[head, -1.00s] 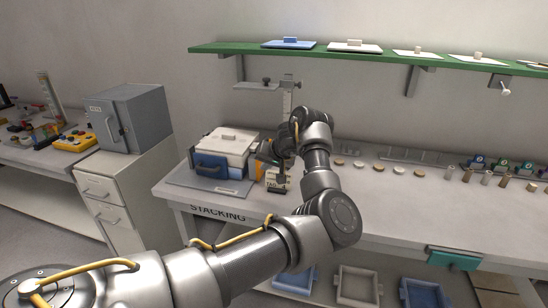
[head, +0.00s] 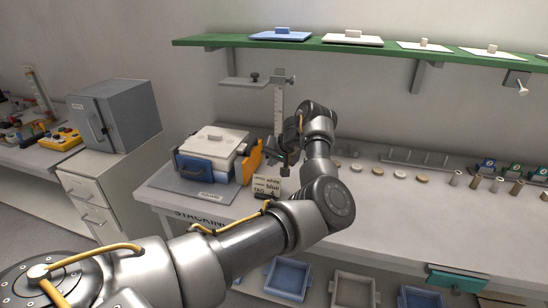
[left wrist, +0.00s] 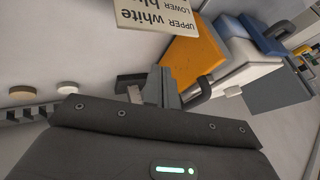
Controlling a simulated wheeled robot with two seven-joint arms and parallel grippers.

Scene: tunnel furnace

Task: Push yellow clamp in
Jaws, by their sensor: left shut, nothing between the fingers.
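The yellow clamp (head: 250,162) is an orange-yellow upright plate at the right side of a stack of blue and white boxes (head: 209,154). A gap shows between part of the clamp and the stack. The clamp (left wrist: 192,55) also shows in the left wrist view, beyond the fingers, with a dark handle by its lower edge. My left gripper (head: 286,168) is shut and empty, to the right of the clamp and apart from it. Its fingers show in the left wrist view (left wrist: 150,85). My right gripper is in neither view.
A small card (head: 266,187) with "white" and "blue" lettering stands in front of the clamp. A vertical gauge stand (head: 279,110) rises behind my gripper. Several small discs and cylinders (head: 456,178) line the bench to the right. A green shelf (head: 385,52) runs above.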

